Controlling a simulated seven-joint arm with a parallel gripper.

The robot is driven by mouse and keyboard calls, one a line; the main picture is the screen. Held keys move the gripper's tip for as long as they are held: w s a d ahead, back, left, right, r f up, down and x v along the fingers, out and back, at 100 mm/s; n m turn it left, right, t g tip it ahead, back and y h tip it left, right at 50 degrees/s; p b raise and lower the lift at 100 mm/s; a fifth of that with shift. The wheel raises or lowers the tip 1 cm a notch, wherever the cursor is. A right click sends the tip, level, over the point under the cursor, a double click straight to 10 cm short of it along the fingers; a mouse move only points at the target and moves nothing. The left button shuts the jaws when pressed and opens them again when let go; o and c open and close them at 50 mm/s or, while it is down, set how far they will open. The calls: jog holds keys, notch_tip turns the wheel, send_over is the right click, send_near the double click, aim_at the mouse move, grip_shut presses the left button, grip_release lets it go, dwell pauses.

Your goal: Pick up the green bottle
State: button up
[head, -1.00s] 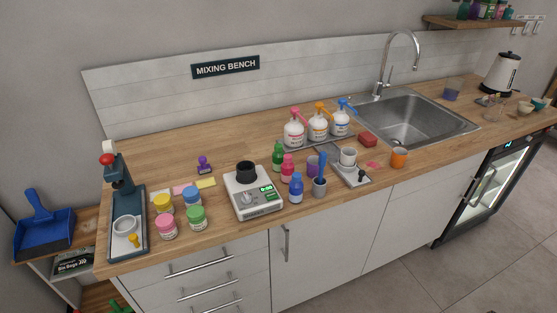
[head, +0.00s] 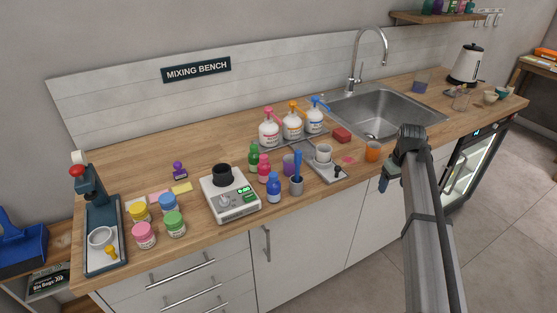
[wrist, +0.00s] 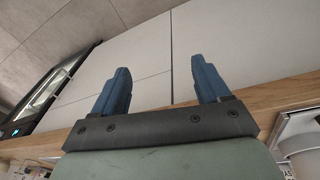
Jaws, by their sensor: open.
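The green bottle (head: 254,158) stands upright on the wooden counter in the head view, behind a pink bottle (head: 264,168) and right of the scale. My gripper (head: 384,184) is in front of the counter at the right, below the counter edge and well away from the bottle. In the wrist view my gripper (wrist: 160,88) shows two blue fingers spread apart with nothing between them. The green bottle is not in the wrist view.
A blue bottle (head: 273,188), a purple container (head: 290,165) and a cup with a blue tool (head: 296,185) crowd near the green bottle. The scale (head: 230,200) is to its left. Pump bottles (head: 292,124) stand behind. Cabinet fronts (wrist: 230,50) fill much of the wrist view.

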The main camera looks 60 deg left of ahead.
jog(key=shift+n+y, duration=0.5)
jog(key=shift+n, duration=0.2)
jog(key=s+a+r, duration=0.4)
jog(key=a+r, duration=0.1)
jog(key=s+a+r, duration=0.2)
jog(key=a+r, duration=0.1)
jog(key=shift+s+a, duration=0.15)
jog(key=shift+a, duration=0.05)
jog(key=s+a+r, duration=0.5)
jog(key=s, duration=0.3)
jog(key=n+g+y, duration=0.2)
jog(key=n, duration=0.1)
send_near(254, 147)
jog(key=x, duration=0.6)
jog(key=shift+s, duration=0.4)
jog(key=shift+y, duration=0.3)
jog(key=shift+w+x, duration=0.15)
jog(key=shift+x, duration=0.75)
jog(key=shift+w+x, duration=0.2)
jog(key=shift+x, duration=0.75)
jog(key=shift+w+x, duration=0.15)
jog(key=shift+x, duration=0.75)
jog(key=shift+d, duration=0.1)
jog(key=c, duration=1.2)
jog(key=shift+o, duration=0.2)
